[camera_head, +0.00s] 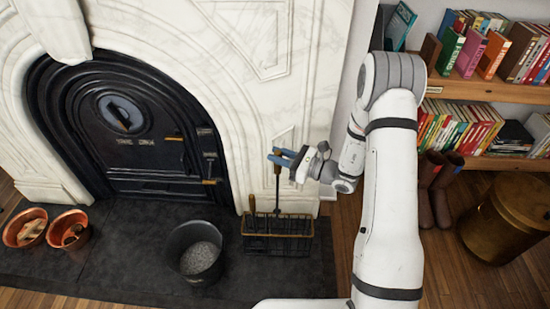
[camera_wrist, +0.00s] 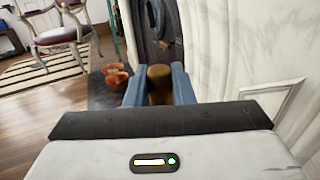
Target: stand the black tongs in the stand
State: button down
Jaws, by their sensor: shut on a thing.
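The black tongs (camera_head: 277,190) hang upright, a thin dark shaft with a brown top. My gripper (camera_head: 278,157), with blue fingers, is shut on them near the top. In the wrist view, the brown rounded top of the tongs (camera_wrist: 159,78) sits between the two fingers (camera_wrist: 158,92). The stand (camera_head: 302,228), a dark wire rack with a brown upper rim, is on the hearth directly below my gripper. The shaft reaches down to the rack in the picture; I cannot tell whether its lower end is inside. A tool with a brown handle (camera_head: 252,204) stands at the rack's left end.
A dark bucket of grey granules (camera_head: 199,257) stands left of the stand. Copper pots (camera_head: 69,229) are at the far left. The black fireplace (camera_head: 130,130) and its marble surround (camera_head: 270,90) rise behind. Bookshelves (camera_head: 480,90), boots and a brass drum (camera_head: 507,218) are right.

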notch_tip(320, 180, down, 22)
jog(key=b, duration=1.5)
jog(key=shift+f+b, duration=0.2)
jog(key=shift+b, duration=0.1)
dwell(0.4)
dwell(0.5)
jog(key=c, duration=1.2)
grip_release()
jog(key=shift+o, duration=0.2)
jog(key=p+v, duration=0.2)
jog(key=v, duration=0.6)
jog(key=shift+p, duration=0.4)
jog(key=shift+a, duration=0.1)
